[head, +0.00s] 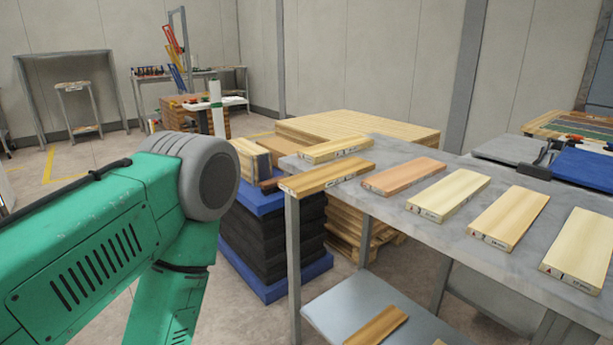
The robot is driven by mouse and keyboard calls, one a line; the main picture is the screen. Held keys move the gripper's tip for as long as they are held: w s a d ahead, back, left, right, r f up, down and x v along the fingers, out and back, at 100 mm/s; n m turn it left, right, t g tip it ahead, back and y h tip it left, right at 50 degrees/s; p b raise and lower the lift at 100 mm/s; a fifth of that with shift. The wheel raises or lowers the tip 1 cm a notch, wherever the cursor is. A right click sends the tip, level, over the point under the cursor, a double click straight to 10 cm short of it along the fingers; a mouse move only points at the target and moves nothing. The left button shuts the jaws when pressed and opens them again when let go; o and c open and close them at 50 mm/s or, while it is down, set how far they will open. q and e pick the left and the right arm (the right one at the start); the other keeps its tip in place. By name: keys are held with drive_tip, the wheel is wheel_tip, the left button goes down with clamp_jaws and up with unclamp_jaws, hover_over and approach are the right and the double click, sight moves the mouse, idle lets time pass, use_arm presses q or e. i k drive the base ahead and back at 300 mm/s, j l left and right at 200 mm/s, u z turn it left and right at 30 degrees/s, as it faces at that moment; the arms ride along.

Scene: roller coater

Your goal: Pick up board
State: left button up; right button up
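Several wooden boards lie flat in a row on a grey table (400,207). At its left end are a golden-brown board (327,176), which reaches the table's left edge, and a pale board (336,149) behind it. To the right come a reddish board (404,176), a pale yellow board (449,194), a tan board (509,216) and another pale board (581,247) near the right edge. My green left arm fills the lower left and bends down out of the picture. Neither gripper shows.
A lower shelf (350,302) under the table holds another board (376,330). A blue and black stack (262,245) stands at the table's left, with wooden pallets (345,230) behind. A blue-topped bench (585,172) adjoins at right. Floor is open at the back left.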

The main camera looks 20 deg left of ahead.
sight(301, 185)
drive_tip(key=j+u, duration=0.1)
drive_tip(key=u, duration=0.3)
drive_tip(key=i+u, duration=0.1)
drive_tip(key=u, duration=0.35)
drive_tip(key=i+j+u, duration=0.1)
drive_tip(key=u, duration=0.75)
drive_tip(key=i, duration=2)
drive_tip(key=i+z, duration=0.4)
drive_tip(key=i+j+z, duration=0.2)
drive_tip(key=z, duration=0.15)
drive_tip(key=i+j+z, duration=0.25)
drive_tip(key=z, duration=2.35)
drive_tip(key=i+j, duration=0.05)
